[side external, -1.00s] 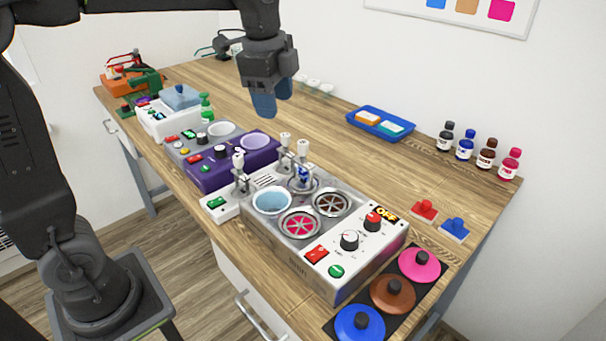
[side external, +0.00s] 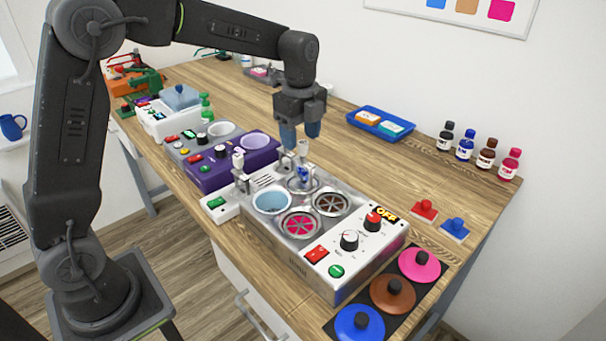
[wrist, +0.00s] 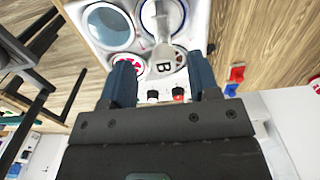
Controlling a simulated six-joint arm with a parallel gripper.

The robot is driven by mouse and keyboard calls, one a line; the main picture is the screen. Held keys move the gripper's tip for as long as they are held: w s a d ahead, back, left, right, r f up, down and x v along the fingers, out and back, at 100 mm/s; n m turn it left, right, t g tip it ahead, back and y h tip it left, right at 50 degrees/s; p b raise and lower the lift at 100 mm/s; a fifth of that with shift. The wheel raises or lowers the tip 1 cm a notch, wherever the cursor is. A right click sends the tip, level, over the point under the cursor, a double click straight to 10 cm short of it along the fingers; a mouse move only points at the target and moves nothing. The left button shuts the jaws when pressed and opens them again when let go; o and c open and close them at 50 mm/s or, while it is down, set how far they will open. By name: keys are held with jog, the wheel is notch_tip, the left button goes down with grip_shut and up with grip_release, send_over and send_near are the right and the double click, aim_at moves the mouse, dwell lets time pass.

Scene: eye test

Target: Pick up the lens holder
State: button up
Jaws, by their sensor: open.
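A pale grey lens holder (side external: 302,152) with a blue part low on it stands upright at the back well of the tinting unit (side external: 322,278). In the wrist view, a grey holder marked "B" (wrist: 163,52) lies ahead, in line with the gap between my fingers. My gripper (side external: 300,134) is open and empty, pointing down just above the holder tops; its blue fingers also show in the wrist view (wrist: 162,80). I cannot tell the exact height gap. Two similar holders stand close by, one (side external: 287,163) just left and one (side external: 239,168) further left.
The unit has light blue (side external: 271,201), pink (side external: 300,223) and brown (side external: 331,203) wells. A purple unit (side external: 232,168) stands to the left. Coloured lids (side external: 393,292) lie at the front right. A blue tray (side external: 364,117) and bottles (side external: 466,145) are behind. The table between is clear.

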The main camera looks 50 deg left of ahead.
aim_at(303, 152)
jog(key=shift+w+d+f, duration=0.1)
jog(key=shift+f, duration=1.25)
jog(key=shift+w+d+f, duration=0.1)
jog(key=shift+f, duration=1.2)
grip_shut()
